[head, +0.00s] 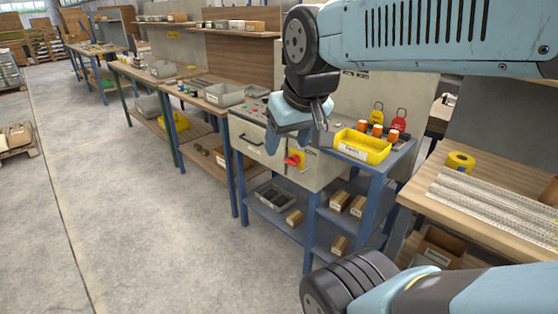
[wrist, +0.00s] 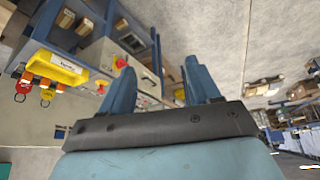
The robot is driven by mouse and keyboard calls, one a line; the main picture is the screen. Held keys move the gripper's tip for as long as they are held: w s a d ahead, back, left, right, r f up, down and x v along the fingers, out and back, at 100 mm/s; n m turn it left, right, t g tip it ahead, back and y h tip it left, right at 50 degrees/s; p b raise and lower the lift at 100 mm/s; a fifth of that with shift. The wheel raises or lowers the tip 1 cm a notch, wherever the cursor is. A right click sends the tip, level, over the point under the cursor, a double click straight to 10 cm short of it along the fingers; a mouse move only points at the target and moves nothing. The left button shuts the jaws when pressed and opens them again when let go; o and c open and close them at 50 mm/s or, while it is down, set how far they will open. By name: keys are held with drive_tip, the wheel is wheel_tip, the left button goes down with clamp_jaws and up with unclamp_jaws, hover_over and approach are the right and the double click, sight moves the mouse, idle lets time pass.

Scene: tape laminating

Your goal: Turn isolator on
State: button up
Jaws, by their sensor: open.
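The isolator (head: 293,160) is a red rotary handle on a yellow plate, on the front of a beige cabinet (head: 315,172) between blue bench legs. In the wrist view the isolator (wrist: 121,62) shows just left of my left finger, with the picture tilted. Its exact switch position is too small to tell. My gripper (head: 300,132) hangs in front of and slightly above the cabinet, near the isolator in the head picture but not visibly touching it. In the wrist view my gripper (wrist: 160,88) has its two blue fingers apart with nothing between them.
A yellow bin (head: 362,148) sits on the bench top, with orange-topped items and red and yellow tags behind it. A drawer handle (head: 251,140) is left of the isolator. Small boxes lie on the lower shelf (head: 280,217). The floor (head: 150,220) in front is clear.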

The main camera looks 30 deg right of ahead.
drive_tip(key=o, duration=0.6)
drive_tip(key=w+d+f+n+g+h, duration=0.1)
drive_tip(key=w+d+f, duration=0.1)
drive_tip(key=w, duration=0.2)
drive_tip(key=w+d+f+n+g+h, duration=0.1)
drive_tip(key=w+d+f+g, duration=0.1)
drive_tip(key=w, duration=0.1)
drive_tip(key=w+d+f+n+g+h, duration=0.1)
drive_tip(key=w+d+f, duration=0.1)
drive_tip(key=w+d, duration=0.1)
drive_tip(key=shift+w+d+f+h, duration=0.15)
drive_tip(key=shift+w+h, duration=0.25)
drive_tip(key=shift+w, duration=0.45)
drive_tip(key=shift+o, duration=0.2)
drive_tip(key=w+d+f+n+g+h, duration=0.1)
drive_tip(key=w+d+f+n+h, duration=0.2)
drive_tip(key=w+f, duration=0.25)
drive_tip(key=w+d+f+n+g+h, duration=0.2)
drive_tip(key=w+f+h, duration=0.1)
drive_tip(key=w+f, duration=0.3)
drive_tip(key=n+t+h, duration=0.7)
drive_tip(key=n+t, duration=0.1)
drive_tip(key=n, duration=0.6)
approach(289, 163)
drive_tip(key=x, duration=1.1)
drive_tip(key=shift+w+f, duration=0.1)
drive_tip(key=shift+c, duration=0.2)
